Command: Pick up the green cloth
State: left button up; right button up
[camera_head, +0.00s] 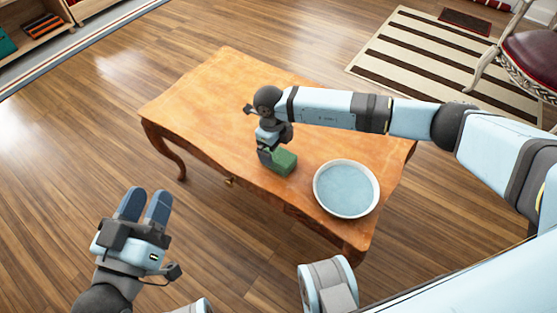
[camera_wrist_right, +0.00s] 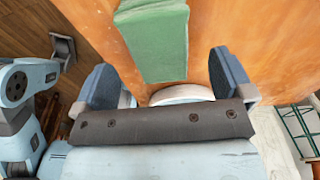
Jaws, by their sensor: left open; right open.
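The green cloth (camera_head: 284,162) is a small folded block lying near the front edge of the wooden table (camera_head: 200,95). In the right wrist view the cloth (camera_wrist_right: 153,40) shows beyond and between the open fingers. My right gripper (camera_head: 268,160) points down at the left side of the cloth in the head view and partly hides it; its fingers also show in the right wrist view (camera_wrist_right: 165,85). I cannot tell whether a finger touches the cloth. My left gripper (camera_head: 144,205) is open and empty, in front of the table at the lower left, away from the cloth.
The left part of the tabletop is clear. A striped rug (camera_head: 420,55) and a red-seated chair (camera_head: 530,55) are behind at the right.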

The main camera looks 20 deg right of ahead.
aim_at(278, 154)
jog(key=f, duration=0.1)
jog(key=f+b, duration=0.1)
jog(key=f, duration=0.1)
jog(key=f+b, duration=0.1)
jog(key=f, duration=0.1)
jog(key=shift+s+d, duration=0.2)
jog(key=shift+s, duration=0.1)
pick_arm(q)
notch_tip(278, 154, down, 4)
jog(key=shift+d+r+g, duration=0.15)
jog(key=shift+r+g, duration=0.05)
jog(key=shift+g, duration=0.5)
pick_arm(e)
jog(key=c, duration=1)
